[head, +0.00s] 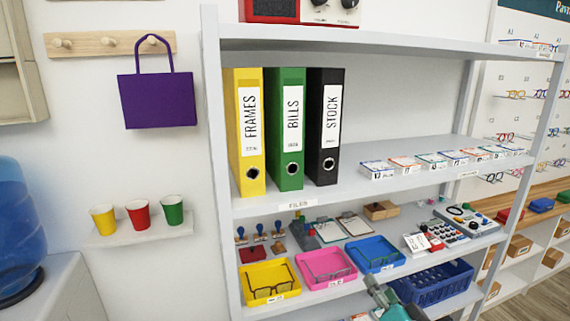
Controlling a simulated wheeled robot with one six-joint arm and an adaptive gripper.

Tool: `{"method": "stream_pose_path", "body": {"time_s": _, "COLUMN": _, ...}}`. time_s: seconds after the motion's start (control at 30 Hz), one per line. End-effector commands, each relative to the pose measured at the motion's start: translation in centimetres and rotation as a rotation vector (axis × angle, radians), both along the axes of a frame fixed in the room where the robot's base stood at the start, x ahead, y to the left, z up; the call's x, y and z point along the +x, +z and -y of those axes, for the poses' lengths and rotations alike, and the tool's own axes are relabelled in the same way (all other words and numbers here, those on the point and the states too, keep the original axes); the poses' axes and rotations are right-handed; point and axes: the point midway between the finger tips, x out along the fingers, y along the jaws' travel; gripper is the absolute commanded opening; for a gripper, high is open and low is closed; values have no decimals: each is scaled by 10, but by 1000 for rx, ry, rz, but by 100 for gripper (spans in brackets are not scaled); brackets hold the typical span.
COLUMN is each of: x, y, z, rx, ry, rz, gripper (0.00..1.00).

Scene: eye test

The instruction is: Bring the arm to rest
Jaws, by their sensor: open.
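My gripper (376,287) shows at the bottom edge of the head view, right of centre. It is grey and teal, and only a small part of it is in the picture. It is open, and I see nothing held in it. It appears in front of the lower shelf, between the blue tray (374,254) and the dark blue basket (432,285). The rest of my arm is out of view below.
A white shelf unit (385,45) holds yellow, green and black binders (290,170). A yellow tray (268,283) and a pink tray (327,267) hold glasses. Left are a purple bag (158,100), cups on a small ledge (150,236) and a water cooler (20,235).

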Motion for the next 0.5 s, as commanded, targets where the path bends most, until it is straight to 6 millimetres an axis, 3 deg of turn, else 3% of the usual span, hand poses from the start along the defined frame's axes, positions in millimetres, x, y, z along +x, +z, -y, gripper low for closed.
{"method": "stream_pose_path", "body": {"time_s": 0.03, "x": -12, "y": -20, "z": -1, "rx": -15, "ry": -4, "rz": -13, "gripper": 61}}
{"method": "stream_pose_path", "body": {"time_s": 0.2, "x": -52, "y": -67, "z": -4, "rx": -74, "ry": -21, "rz": -28, "gripper": 61}}
{"method": "stream_pose_path", "body": {"time_s": 0.5, "x": -133, "y": -134, "z": -10, "rx": -190, "ry": -37, "rz": -58, "gripper": 61}}
